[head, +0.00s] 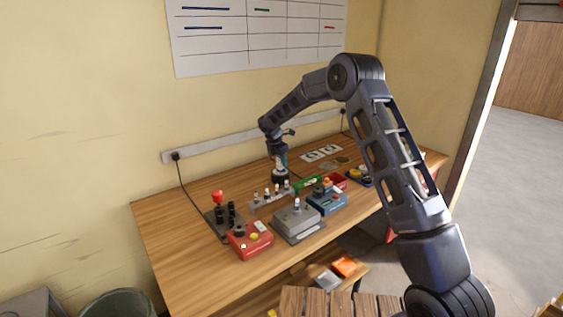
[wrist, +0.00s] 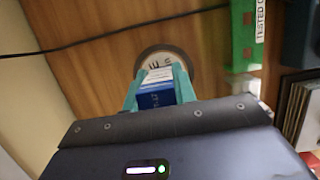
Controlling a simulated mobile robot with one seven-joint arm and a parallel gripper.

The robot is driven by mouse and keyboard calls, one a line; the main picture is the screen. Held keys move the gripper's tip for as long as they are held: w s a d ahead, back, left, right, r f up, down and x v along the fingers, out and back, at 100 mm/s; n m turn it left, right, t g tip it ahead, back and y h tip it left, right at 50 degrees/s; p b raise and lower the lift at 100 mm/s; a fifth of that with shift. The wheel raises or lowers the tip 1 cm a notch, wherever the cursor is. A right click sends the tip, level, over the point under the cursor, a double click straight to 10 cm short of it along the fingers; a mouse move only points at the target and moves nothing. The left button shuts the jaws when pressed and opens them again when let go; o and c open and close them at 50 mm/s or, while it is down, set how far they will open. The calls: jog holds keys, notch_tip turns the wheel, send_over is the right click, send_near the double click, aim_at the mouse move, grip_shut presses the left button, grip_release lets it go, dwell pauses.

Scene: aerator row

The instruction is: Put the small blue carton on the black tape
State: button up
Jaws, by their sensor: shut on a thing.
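My gripper (wrist: 157,84) has teal fingers, shut on the small blue carton (wrist: 156,99), which has a whitish top face. In the wrist view the carton lies in front of the black tape (wrist: 164,53), a round roll with a dark rim and a pale, lettered middle. The carton hides the near part of the roll; I cannot tell whether they touch. In the head view my gripper (head: 281,160) points down over the black tape (head: 281,179) at the back of the bench. The carton is too small to make out there.
A green box with a label (wrist: 242,40) lies right of the tape. A grey rack with small parts (head: 268,198), a red control box (head: 250,241), a grey box (head: 297,222) and a blue box (head: 327,202) stand nearer on the wooden bench (head: 185,270). The bench's left front is clear.

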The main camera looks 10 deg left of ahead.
jog(key=shift+f, duration=0.1)
jog(key=o, duration=1)
jog(key=v, duration=1.2)
jog(key=shift+r, duration=0.2)
